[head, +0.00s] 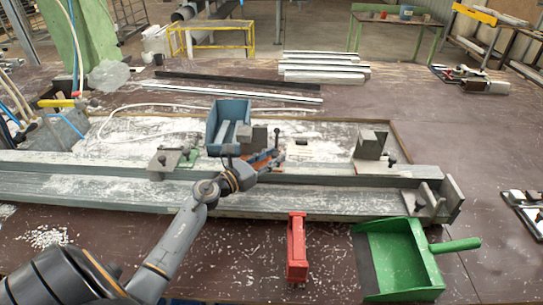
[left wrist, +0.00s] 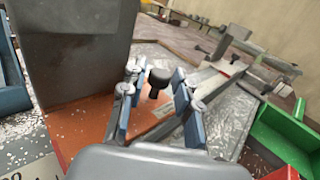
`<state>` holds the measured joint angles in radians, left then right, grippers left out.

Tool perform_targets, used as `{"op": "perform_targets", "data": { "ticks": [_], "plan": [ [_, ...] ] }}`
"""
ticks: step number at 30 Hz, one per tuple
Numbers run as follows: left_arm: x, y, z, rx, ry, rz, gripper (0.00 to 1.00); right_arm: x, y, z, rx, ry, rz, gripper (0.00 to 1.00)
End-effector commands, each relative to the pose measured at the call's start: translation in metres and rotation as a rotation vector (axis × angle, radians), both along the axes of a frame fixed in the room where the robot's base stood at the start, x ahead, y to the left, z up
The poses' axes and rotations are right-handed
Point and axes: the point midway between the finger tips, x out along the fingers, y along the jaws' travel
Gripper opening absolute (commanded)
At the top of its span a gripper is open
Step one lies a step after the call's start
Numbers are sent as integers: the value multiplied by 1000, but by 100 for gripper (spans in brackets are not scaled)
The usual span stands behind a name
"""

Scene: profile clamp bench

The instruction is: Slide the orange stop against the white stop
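The orange stop (head: 264,158), an orange base with a grey upright block, sits on the long grey profile bench behind my left gripper (head: 250,175). In the left wrist view its orange base (left wrist: 85,125) lies below the fingers, its grey block (left wrist: 75,60) stands at left, and its black knob (left wrist: 157,82) shows between the fingertips. My left gripper (left wrist: 160,110) is open around the knob, with gaps on both sides. A stop with a grey block and pale base, which looks like the white stop (head: 370,146), stands farther right, clearly apart from the orange one. My right gripper is out of view.
Another stop (head: 168,160) stands left on the bench. A grey end bracket (head: 432,198) is at its right end. A blue bin (head: 229,112) stands behind the orange stop. The bench between the two stops looks clear.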

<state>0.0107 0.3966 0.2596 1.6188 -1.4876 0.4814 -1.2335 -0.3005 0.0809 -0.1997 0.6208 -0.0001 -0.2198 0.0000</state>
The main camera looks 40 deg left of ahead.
Motion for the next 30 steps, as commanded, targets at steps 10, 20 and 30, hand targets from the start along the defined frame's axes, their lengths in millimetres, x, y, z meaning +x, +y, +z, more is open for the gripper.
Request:
{"op": "perform_targets", "data": {
  "ticks": [10,20,30],
  "plan": [
    [0,0,0,0,1,0,7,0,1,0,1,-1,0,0],
    [1,-2,0,0,0,0,0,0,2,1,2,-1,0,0],
    [33,-54,4,-2,-1,-5,0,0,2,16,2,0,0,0]
  ]
}}
